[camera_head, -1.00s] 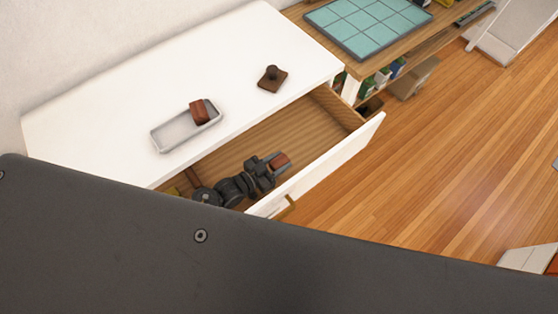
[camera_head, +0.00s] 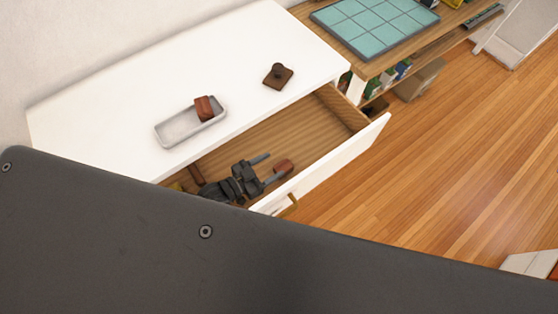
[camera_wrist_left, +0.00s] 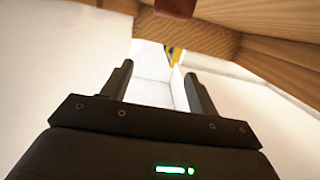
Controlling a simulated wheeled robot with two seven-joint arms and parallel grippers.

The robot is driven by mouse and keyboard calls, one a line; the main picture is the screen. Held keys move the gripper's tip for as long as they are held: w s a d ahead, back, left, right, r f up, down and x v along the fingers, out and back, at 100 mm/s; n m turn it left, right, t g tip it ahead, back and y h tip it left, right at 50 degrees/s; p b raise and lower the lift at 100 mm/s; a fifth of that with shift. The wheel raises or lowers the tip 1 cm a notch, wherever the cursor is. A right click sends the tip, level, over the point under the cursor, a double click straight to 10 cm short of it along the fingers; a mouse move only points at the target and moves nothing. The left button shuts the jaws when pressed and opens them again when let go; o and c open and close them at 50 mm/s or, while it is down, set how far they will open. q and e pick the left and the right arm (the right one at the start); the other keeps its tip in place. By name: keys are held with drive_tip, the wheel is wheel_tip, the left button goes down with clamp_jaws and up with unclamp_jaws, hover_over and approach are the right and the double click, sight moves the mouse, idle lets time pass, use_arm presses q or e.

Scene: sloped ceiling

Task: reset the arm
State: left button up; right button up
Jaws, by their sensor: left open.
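My left gripper (camera_head: 278,161) is over or inside the open drawer (camera_head: 318,124) in the head view, fingers pointing right. Its two fingers are spread apart, with nothing visible between them in the left wrist view (camera_wrist_left: 158,72). A small reddish-brown block (camera_head: 284,166) shows at the tip of the lower finger in the head view; I cannot tell whether they touch. A brown thing (camera_wrist_left: 175,7) is cut off at the top of the wrist view. Most of my left arm is hidden behind a dark part in the foreground. My right gripper is not in view.
The white cabinet top (camera_head: 120,100) holds a pale tray (camera_head: 178,130) with a red-brown block (camera_head: 204,108), and a brown square piece with a knob (camera_head: 278,78). The drawer front (camera_head: 345,152) juts over the wooden floor (camera_head: 440,170). A shelf with a teal tiled board (camera_head: 375,27) stands beyond.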

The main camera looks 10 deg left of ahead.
use_arm(q)
drive_tip(key=shift+v, duration=1.05)
drive_tip(key=shift+w+r, duration=0.1)
